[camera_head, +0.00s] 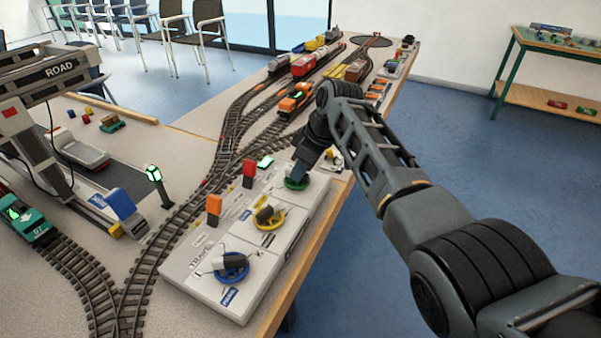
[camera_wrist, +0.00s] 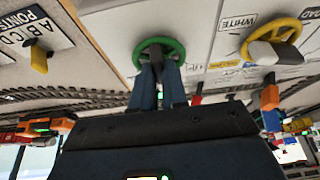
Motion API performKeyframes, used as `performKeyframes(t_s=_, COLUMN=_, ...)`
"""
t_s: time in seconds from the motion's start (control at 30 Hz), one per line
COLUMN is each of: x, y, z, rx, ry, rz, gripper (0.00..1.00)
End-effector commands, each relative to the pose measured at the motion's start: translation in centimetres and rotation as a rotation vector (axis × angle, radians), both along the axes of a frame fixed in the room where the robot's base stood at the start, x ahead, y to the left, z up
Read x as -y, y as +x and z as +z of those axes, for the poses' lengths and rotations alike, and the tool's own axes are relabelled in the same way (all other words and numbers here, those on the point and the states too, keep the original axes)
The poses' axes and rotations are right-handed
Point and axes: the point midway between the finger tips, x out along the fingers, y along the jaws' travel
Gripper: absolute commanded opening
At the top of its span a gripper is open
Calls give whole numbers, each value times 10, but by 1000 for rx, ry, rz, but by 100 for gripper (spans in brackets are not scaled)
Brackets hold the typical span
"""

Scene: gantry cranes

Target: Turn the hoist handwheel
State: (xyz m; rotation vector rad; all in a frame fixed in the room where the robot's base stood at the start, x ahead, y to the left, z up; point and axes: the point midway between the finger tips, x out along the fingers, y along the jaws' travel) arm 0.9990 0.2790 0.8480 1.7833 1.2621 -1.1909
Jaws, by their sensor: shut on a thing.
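A green handwheel (camera_head: 294,184) sits at the far end of a pale control panel (camera_head: 205,288). My gripper (camera_head: 299,172) reaches down onto it from above. In the wrist view the green handwheel (camera_wrist: 160,44) shows at top centre, and my gripper (camera_wrist: 158,66) is shut on it, its two dark fingers at the near part of the wheel. The fingers hide part of the hub and rim. A yellow handwheel (camera_head: 269,217) and a blue handwheel (camera_head: 232,266) are nearer on the same panel. I cannot read a hoist label by the green wheel.
Orange and red upright levers (camera_head: 214,205) stand along the panel's track side. Model tracks (camera_head: 180,220) with an orange locomotive (camera_head: 296,98) run to the left. A gantry crane marked ROAD (camera_head: 40,110) stands at the left. The floor right of the table is free.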

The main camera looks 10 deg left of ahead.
Motion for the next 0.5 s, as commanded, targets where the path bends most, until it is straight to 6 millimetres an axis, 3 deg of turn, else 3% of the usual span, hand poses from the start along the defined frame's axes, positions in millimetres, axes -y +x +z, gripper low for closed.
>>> performKeyframes(t_s=0.47, x=0, y=0, z=0, rx=1, ry=0, rz=13, gripper=0)
performKeyframes(t_s=0.5, x=0, y=0, z=0, rx=1, ry=0, rz=13, gripper=16)
